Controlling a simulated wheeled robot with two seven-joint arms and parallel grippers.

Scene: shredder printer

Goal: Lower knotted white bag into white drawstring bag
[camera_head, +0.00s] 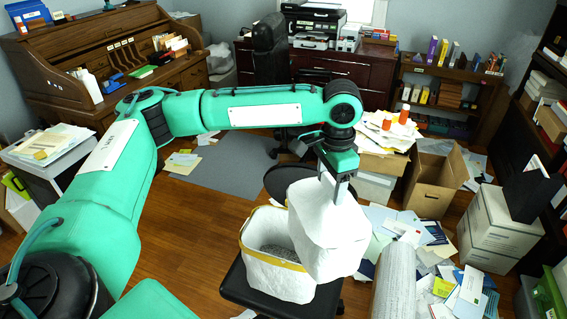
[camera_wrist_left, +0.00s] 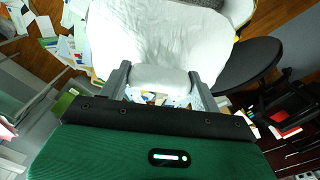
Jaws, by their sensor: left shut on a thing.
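My left gripper (camera_head: 338,188) points down and is shut on the top of the knotted white bag (camera_head: 330,236). In the left wrist view the white bag (camera_wrist_left: 158,35) fills the upper middle, its gathered top between the fingers (camera_wrist_left: 158,82). The white drawstring bag (camera_head: 277,280), with a yellow band round its rim, stands open on a black seat. Grey shredded matter shows inside it. The knotted bag hangs at its right side, overlapping its right rim in the head view; whether they touch I cannot tell. My right gripper is not in view.
The black seat (camera_head: 235,284) is under the drawstring bag. An open cardboard box (camera_head: 432,180) and a paper pile on boxes stand to the right. Papers (camera_head: 465,290) litter the floor at right. A whitish cylindrical thing (camera_head: 394,285) rises at the front. Wooden floor (camera_head: 190,230) is clear at left.

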